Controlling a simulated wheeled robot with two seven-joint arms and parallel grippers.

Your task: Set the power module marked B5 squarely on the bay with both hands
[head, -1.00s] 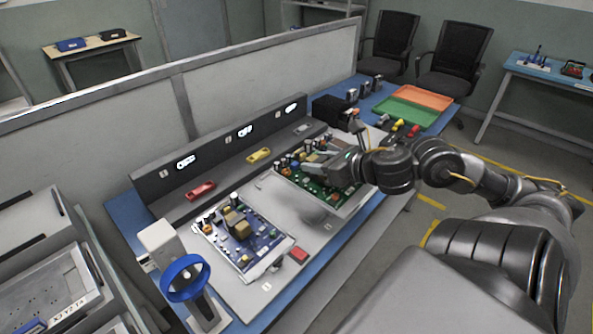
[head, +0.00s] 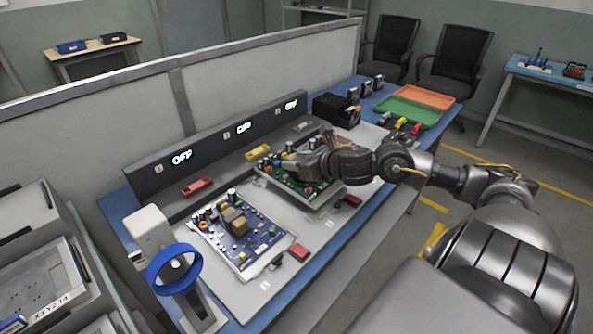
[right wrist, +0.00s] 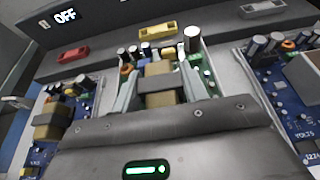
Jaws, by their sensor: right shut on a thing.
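A green circuit board (head: 325,190) with tall capacitors lies on the grey work surface, partly under my right arm. No B5 mark is readable on it. My right gripper (head: 300,165) is on the board from above. In the right wrist view, its pale fingers stand on either side of a tan and grey block (right wrist: 160,70) on this board and are shut on it. The board looks low over the surface; whether it touches is unclear. Displays reading OFF (head: 181,157) run along the dark panel behind. My left gripper is out of view.
A blue board (head: 262,240) lies to the left; another blue board (right wrist: 285,95) shows right in the wrist view. A blue ring on a stand (head: 172,270) stands front left. Green (head: 405,112) and orange (head: 430,96) trays lie at the far end, beside a black bin (head: 330,107).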

